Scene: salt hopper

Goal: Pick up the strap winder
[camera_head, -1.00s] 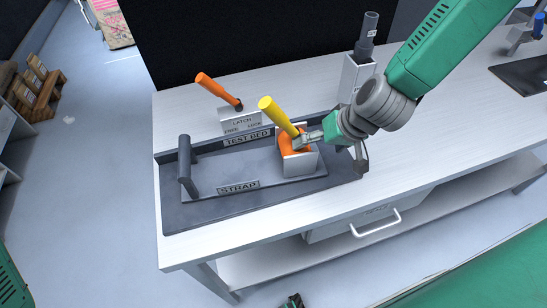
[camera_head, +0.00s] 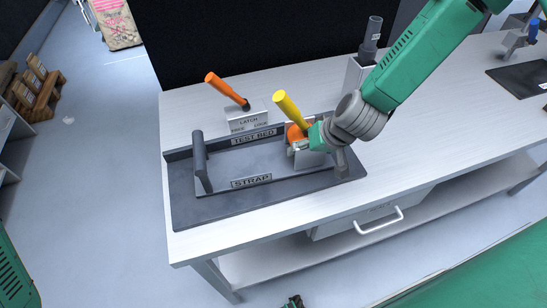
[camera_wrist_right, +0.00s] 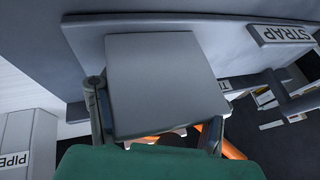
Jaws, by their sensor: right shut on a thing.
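The strap winder (camera_head: 313,160) has a grey block, an orange part and a raised yellow lever. It sits at the right end of the dark test bed (camera_head: 200,214) on the white bench. My right gripper (camera_head: 305,146) is at the winder, below the lever, and its wrist hides part of it. In the right wrist view the grey block (camera_wrist_right: 160,75) lies between the fingers of my right gripper (camera_wrist_right: 155,115), which is shut on it. I cannot see a gap between block and bed. My left gripper is not in view.
An orange-handled latch (camera_head: 228,90) stands behind the bed. A dark upright bar (camera_head: 201,162) rises at the bed's left end, behind the STRAP label (camera_head: 251,181). A grey holder with a dark pipe (camera_head: 371,40) stands behind my right arm. The bench front left is bare.

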